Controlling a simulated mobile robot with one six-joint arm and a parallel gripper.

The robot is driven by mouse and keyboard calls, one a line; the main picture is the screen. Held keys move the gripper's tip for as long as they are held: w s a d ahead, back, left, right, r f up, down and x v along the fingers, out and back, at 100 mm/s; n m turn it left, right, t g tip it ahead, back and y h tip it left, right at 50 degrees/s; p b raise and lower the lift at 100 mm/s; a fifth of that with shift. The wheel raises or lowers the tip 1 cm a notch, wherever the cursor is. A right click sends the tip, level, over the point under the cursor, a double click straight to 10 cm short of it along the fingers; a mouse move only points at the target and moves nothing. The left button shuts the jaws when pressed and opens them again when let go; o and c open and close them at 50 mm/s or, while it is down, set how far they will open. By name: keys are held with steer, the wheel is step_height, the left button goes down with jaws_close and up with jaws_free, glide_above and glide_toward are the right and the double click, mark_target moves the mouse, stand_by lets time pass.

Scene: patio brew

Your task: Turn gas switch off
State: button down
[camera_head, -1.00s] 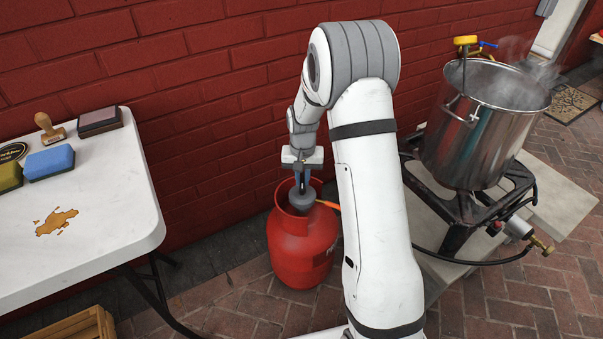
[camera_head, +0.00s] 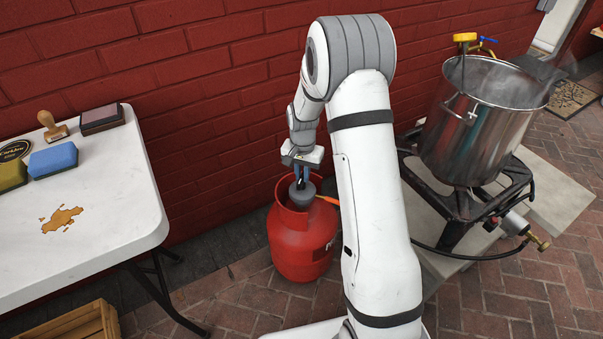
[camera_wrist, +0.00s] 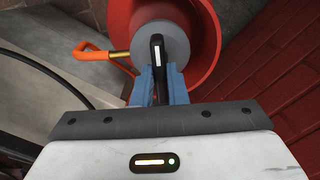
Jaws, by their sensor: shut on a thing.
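The red gas bottle (camera_head: 300,243) stands on the brick floor against the wall. On top sits a grey round regulator (camera_head: 302,196) inside the bottle's red collar, with an orange hose running out of it. In the wrist view the regulator (camera_wrist: 176,38) carries a black switch lever (camera_wrist: 157,48) with a white mark. My gripper (camera_wrist: 160,75) has its blue fingers on either side of this lever and is shut on it. In the head view my gripper (camera_head: 301,175) points down over the bottle. The lever is mostly hidden there.
A white table (camera_head: 110,225) with a brown spill, sponges and a stamp stands at the left. A steaming steel pot (camera_head: 475,140) sits on a black burner (camera_head: 460,205) at the right. A wooden crate (camera_head: 80,325) lies at the lower left. The brick wall is close behind the bottle.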

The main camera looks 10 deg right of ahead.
steer(key=c, duration=1.4)
jaws_free()
steer(key=shift+s, duration=0.1)
steer(key=shift+c, duration=0.2)
step_height(320, 180, up, 8)
steer(key=shift+f+p, duration=0.1)
steer(key=shift+p, duration=1.05)
